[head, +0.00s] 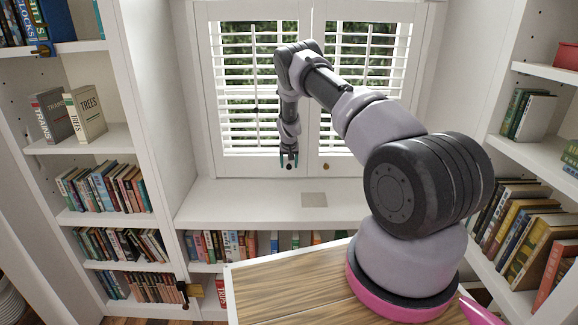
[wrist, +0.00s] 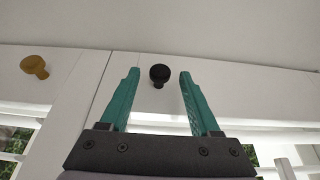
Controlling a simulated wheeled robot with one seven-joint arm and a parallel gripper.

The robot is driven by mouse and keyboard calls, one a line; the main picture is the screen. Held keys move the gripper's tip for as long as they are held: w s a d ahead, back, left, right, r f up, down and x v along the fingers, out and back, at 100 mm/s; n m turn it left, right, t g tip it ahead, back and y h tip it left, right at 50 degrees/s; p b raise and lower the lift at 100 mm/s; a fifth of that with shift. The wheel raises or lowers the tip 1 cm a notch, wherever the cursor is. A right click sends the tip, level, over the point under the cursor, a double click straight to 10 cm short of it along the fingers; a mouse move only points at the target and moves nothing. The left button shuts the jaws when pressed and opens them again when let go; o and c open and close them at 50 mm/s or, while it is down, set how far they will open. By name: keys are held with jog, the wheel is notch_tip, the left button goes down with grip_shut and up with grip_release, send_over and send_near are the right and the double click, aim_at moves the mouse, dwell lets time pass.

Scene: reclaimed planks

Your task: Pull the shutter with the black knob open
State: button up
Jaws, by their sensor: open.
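Two white louvred shutters cover the window. The left shutter (head: 240,85) has a black knob (head: 289,167) low on its inner edge, and the right shutter (head: 362,100) has a brass knob (head: 326,166). Both shutters look closed. My gripper (head: 289,158) is at the left shutter's lower inner corner, just above the black knob in the head view. In the wrist view the black knob (wrist: 159,74) appears between the open teal fingertips (wrist: 160,76), with a gap on each side. The brass knob (wrist: 34,67) is off to the left there. I cannot tell the exact depth between fingertips and knob.
A white window seat (head: 250,203) lies below the shutters, with a small beige square (head: 314,200) on it. Bookshelves flank the window on the left (head: 95,145) and right (head: 545,150). A wooden plank top (head: 290,290) is in front. The seat is otherwise clear.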

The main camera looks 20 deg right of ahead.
jog(key=shift+w+f, duration=0.1)
jog(key=shift+f, duration=0.3)
grip_shut()
dwell(1.2)
